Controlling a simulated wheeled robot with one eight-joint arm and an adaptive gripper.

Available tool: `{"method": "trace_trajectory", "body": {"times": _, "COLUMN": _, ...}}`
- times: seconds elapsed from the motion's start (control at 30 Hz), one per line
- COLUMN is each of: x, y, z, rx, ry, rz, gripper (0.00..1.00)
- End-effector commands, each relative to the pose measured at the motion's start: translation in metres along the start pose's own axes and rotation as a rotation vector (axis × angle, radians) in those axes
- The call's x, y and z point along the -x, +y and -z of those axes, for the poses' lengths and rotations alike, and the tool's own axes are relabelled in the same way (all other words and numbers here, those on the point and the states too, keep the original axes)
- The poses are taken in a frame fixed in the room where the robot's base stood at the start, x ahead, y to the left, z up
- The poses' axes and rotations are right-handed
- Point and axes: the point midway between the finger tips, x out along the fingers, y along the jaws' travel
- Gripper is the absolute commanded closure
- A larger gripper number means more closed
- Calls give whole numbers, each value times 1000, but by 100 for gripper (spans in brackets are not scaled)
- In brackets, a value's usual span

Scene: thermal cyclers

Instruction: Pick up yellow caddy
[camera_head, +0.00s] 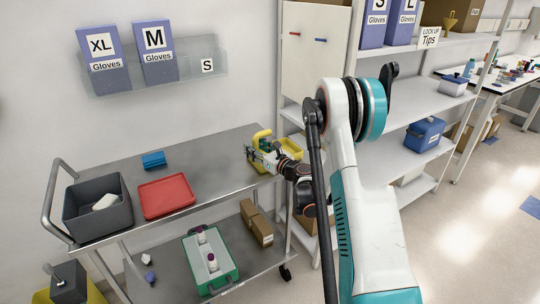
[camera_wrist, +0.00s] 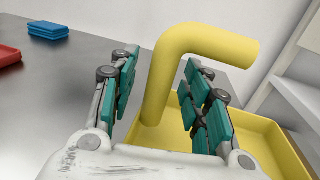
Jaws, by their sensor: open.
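The yellow caddy (camera_wrist: 265,135) is a shallow yellow tray with a thick, bent yellow handle (camera_wrist: 170,75) rising from it. In the head view the caddy (camera_head: 292,146) is at the right end of the metal cart's top, partly hidden by my gripper and arm. My gripper (camera_head: 262,157) is at the handle, with its teal-padded fingers apart. In the wrist view the handle's upright part shows between the fingers of my gripper (camera_wrist: 158,90). I cannot tell whether either finger touches it.
The cart top (camera_head: 215,165) also holds a red tray (camera_head: 166,195), a blue stack (camera_head: 153,160) and a grey bin (camera_head: 97,211). White shelving (camera_head: 400,150) stands close to the right of the caddy. The cart top between the red tray and the caddy is clear.

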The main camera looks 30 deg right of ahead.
Motion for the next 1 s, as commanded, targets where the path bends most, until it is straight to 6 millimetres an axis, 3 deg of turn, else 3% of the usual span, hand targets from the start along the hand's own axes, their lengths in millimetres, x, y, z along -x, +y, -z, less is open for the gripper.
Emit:
{"method": "trace_trajectory", "body": {"times": 0.2, "x": -1, "y": 0, "z": -1, "rx": 0, "ry": 0, "rz": 0, "gripper": 56}}
{"method": "trace_trajectory", "body": {"times": 0.27, "x": -1, "y": 0, "z": -1, "rx": 0, "ry": 0, "rz": 0, "gripper": 68}}
{"method": "trace_trajectory", "body": {"times": 0.4, "x": -1, "y": 0, "z": -1, "rx": 0, "ry": 0, "rz": 0, "gripper": 99}}
{"method": "trace_trajectory", "body": {"times": 0.77, "x": -1, "y": 0, "z": -2, "rx": 0, "ry": 0, "rz": 0, "gripper": 100}}
{"method": "trace_trajectory", "body": {"times": 1.0, "x": -1, "y": 0, "z": -18, "rx": 0, "ry": 0, "rz": 0, "gripper": 100}}
